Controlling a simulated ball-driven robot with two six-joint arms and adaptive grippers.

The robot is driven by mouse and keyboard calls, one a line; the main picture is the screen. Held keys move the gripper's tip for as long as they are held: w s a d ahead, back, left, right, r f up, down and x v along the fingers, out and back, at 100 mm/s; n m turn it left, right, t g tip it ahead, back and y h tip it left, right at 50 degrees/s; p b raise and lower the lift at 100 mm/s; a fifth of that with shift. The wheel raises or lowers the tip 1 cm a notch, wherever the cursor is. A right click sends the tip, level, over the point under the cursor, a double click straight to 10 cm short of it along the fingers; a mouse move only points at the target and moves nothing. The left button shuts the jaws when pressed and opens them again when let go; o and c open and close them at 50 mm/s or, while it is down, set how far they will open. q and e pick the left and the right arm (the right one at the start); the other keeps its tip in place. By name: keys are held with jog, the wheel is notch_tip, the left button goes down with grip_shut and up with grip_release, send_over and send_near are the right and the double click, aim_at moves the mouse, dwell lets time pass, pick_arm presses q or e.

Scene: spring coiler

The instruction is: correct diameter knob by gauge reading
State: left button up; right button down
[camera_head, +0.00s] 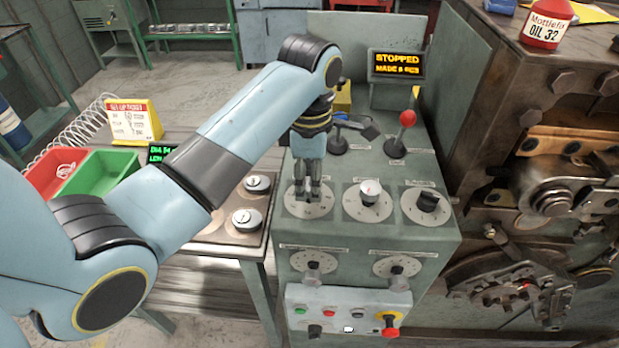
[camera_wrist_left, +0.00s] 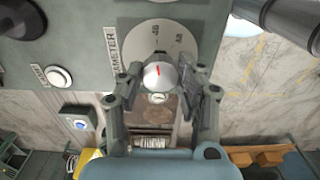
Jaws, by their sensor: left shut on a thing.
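The diameter knob (camera_wrist_left: 160,74) is a pale round knob with a red pointer line, on a pale dial plate (camera_wrist_left: 180,36) with numbers and a partly covered DIAMETER label. My left gripper (camera_head: 308,198) points down onto the left dial of the upper row, and its fingers hide most of the knob in the head view. In the left wrist view my left gripper (camera_wrist_left: 159,88) is shut on the knob, one finger on each side. A small green-lettered gauge screen (camera_head: 160,152) is partly hidden by my left arm; it starts with DIA and LEN. My right gripper is in neither view.
A white knob (camera_head: 370,192) and a black knob (camera_head: 428,200) sit right of it. A red-balled lever (camera_head: 407,119) stands behind, below a STOPPED display (camera_head: 397,66). A red stop button (camera_head: 390,325) is lower front. Red (camera_head: 56,170) and green bins (camera_head: 100,172) stand left.

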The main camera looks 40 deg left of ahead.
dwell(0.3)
pick_arm(q)
jog(key=o, duration=1)
jog(key=shift+o, duration=0.7)
